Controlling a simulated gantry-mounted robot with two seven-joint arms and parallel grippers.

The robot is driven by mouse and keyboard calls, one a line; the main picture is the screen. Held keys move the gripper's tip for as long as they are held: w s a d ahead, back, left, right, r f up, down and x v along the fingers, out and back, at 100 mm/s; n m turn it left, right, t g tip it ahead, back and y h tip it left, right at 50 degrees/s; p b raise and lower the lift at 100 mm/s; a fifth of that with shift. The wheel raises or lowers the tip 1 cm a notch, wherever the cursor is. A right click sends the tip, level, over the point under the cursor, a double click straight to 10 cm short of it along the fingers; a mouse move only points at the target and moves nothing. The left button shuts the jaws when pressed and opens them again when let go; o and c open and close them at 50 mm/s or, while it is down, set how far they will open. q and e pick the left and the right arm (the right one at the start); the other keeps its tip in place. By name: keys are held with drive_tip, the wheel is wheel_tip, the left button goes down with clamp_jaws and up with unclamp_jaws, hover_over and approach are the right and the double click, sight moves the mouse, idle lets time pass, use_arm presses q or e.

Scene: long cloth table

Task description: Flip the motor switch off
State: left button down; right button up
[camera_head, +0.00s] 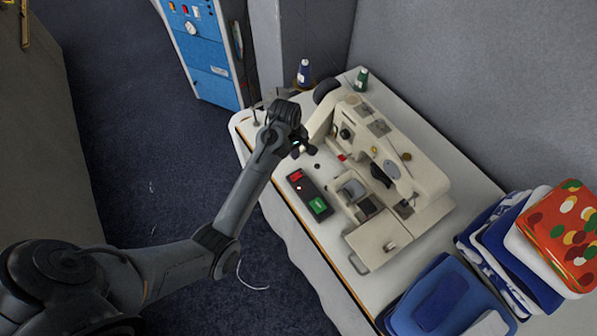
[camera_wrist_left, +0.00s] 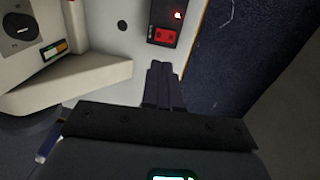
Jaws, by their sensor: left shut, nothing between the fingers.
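The motor switch (camera_head: 306,190) is a dark box lying on the white table beside the sewing machine (camera_head: 385,165). It has a red button (camera_head: 296,175) at its far end and a green one (camera_head: 318,205) at its near end. My left gripper (camera_head: 304,152) is above the table, just beyond the red end. In the left wrist view the fingers (camera_wrist_left: 160,72) are shut and empty, pointing toward the red button (camera_wrist_left: 164,36), apart from it in the picture. The green button is outside the wrist view. My right gripper is not visible.
Thread spools, one blue (camera_head: 304,73) and one green (camera_head: 361,80), stand at the table's back. Folded fabrics (camera_head: 510,250) are stacked at the right. A blue cabinet (camera_head: 210,70) stands behind. The table edge runs close beside the switch.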

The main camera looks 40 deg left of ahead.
use_arm(q)
drive_tip(key=shift+f, duration=0.15)
approach(299, 175)
drive_tip(key=f, duration=0.5)
drive_tip(key=shift+w+d+f, duration=0.15)
drive_tip(key=shift+w+d, duration=0.05)
drive_tip(key=shift+w, duration=0.1)
drive_tip(key=shift+w+f, duration=0.1)
drive_tip(key=shift+f, duration=0.65)
drive_tip(key=shift+p, duration=0.3)
